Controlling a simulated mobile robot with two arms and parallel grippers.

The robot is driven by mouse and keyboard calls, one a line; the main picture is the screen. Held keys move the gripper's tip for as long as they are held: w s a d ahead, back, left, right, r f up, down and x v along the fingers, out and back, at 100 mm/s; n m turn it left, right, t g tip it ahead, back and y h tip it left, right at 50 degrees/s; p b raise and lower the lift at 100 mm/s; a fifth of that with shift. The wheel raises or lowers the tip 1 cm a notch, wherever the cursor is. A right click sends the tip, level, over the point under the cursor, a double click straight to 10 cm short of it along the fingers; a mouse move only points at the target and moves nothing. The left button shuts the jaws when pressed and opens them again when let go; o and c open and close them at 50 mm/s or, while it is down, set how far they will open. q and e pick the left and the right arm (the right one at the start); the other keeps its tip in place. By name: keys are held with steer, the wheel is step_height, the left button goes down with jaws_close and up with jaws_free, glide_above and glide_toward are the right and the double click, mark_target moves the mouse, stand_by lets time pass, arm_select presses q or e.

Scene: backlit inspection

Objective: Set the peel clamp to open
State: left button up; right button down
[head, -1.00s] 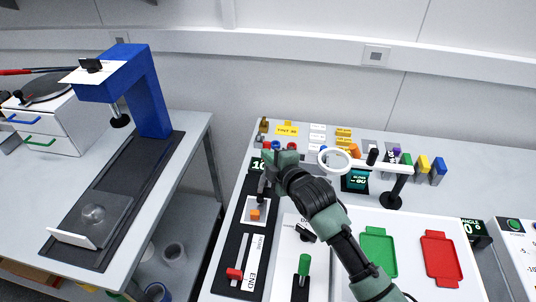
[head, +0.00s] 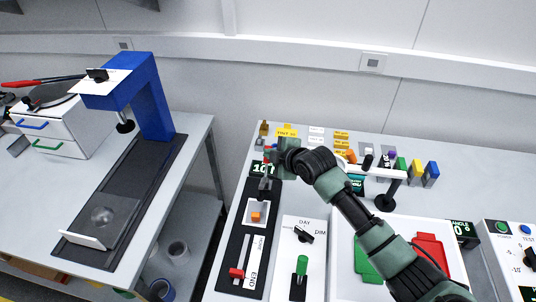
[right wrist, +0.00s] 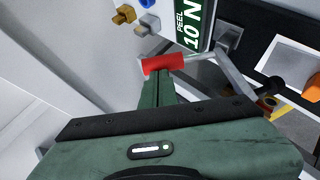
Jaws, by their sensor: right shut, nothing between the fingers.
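The peel clamp's lever shows in the right wrist view as a red grip (right wrist: 162,63) on a pale metal arm, beside the "PEEL 10 N" display (right wrist: 190,25). My right gripper (right wrist: 154,78) is shut and empty, its fingertips right at the red grip; whether they touch it I cannot tell. In the head view my right gripper (head: 265,183) is over the far part of the black peel unit (head: 231,252) and hides most of the clamp. An orange block (head: 256,216) lies on the unit's pale plate. My left gripper is out of view.
A red slider handle (head: 237,272) is at the unit's near end. A blue stand (head: 150,95) is on the left table.

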steer(key=w+f+g+b, duration=0.1)
steer(key=w+m+g+b, duration=0.1)
steer(key=g, duration=0.1)
steer(key=w+f+g+b, duration=0.1)
steer(key=b, duration=0.1)
steer(key=shift+w+d+f+m, duration=0.3)
steer(key=shift+w+f, duration=0.05)
steer(key=shift+w, duration=0.05)
steer(key=shift+w+d+f+b, duration=0.15)
steer(key=shift+w+f+b, duration=0.45)
steer(key=shift+b, duration=0.85)
steer(key=shift+w+r, duration=0.1)
